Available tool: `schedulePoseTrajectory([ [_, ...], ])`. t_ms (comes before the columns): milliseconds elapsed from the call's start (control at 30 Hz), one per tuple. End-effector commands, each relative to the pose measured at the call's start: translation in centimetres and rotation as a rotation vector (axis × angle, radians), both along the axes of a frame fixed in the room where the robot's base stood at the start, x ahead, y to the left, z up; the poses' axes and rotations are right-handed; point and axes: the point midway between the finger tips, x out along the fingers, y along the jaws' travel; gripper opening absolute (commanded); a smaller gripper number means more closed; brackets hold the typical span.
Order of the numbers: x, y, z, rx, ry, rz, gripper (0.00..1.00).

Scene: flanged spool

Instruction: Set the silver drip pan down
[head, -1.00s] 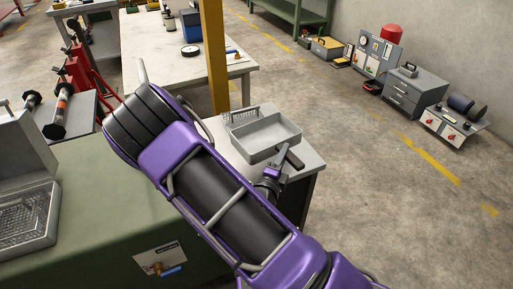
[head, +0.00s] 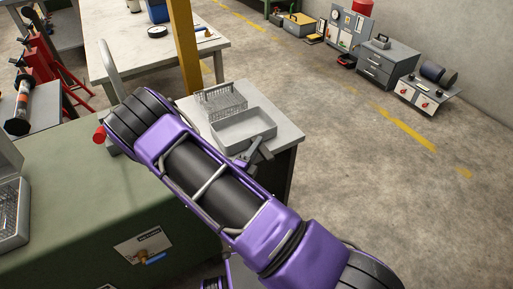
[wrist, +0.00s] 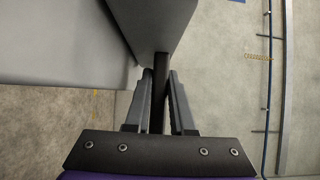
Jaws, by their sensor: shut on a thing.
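The silver drip pan (head: 243,139) is a shallow, open grey tray with a dark handle, level over the pale-topped bench (head: 289,136) in the head view. My gripper (head: 254,157) is at its near right side. In the wrist view my gripper (wrist: 161,100) is shut on the pan's dark handle (wrist: 160,72), with a finger on each side. The pan's grey wall (wrist: 152,25) is just ahead of the fingers. The pan's underside is hidden, so I cannot tell whether it touches the bench.
A wire basket (head: 221,99) stands on the bench just behind the pan. A yellow post (head: 184,50) rises behind the bench. A green workbench (head: 60,190) is at the left, under my arm. Open floor lies to the right.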

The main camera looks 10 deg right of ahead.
Motion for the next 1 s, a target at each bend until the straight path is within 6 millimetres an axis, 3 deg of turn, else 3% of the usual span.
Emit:
schedulePoseTrajectory([
  [367, 0.1, 0.0, -0.4, 0.0, -0.004, 0.001, 0.0],
  [400, 0.0, 0.0, -0.4, 0.0, -0.001, 0.001, 0.29],
  [533, 0.0, 0.0, -0.4, 0.0, -0.001, 0.001, 0.52],
  [867, 0.0, 0.0, 0.0, 0.001, -0.002, 0.001, 0.52],
  [1000, -1.1, 1.1, -0.1, 0.001, 0.002, 0.005, 0.52],
])
